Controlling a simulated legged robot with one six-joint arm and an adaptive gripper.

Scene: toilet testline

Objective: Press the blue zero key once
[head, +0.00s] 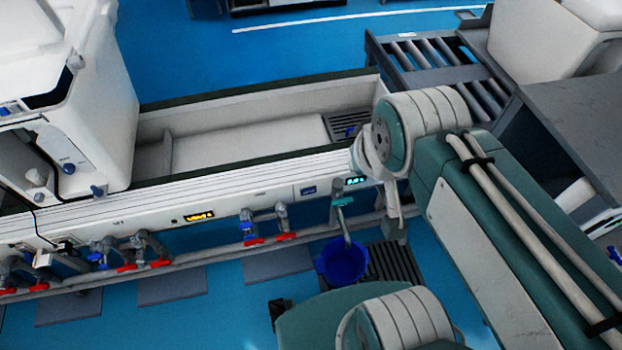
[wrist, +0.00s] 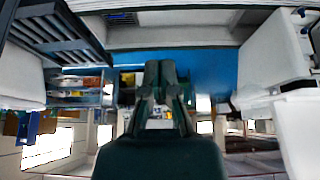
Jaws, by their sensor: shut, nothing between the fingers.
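In the head view, a white panel front (head: 240,205) runs along the test trough. A small blue patch (head: 308,190) sits on it, left of a cyan-lit display (head: 355,181). The patch is too small for me to tell whether it is the blue zero key. My gripper (wrist: 160,72) shows in the wrist view with its two dark fingers together and nothing between them. In the head view my arm reaches to the panel's right part, and I cannot make out the fingertips there. No key shows clearly in the wrist view.
A second display (head: 200,216) glows orange on the panel. Valves with red handles (head: 254,241) and a pipe run below it. A blue bucket (head: 342,262) stands under a tap. A white toilet (head: 85,120) stands at the left, and a roller conveyor (head: 430,65) at the upper right.

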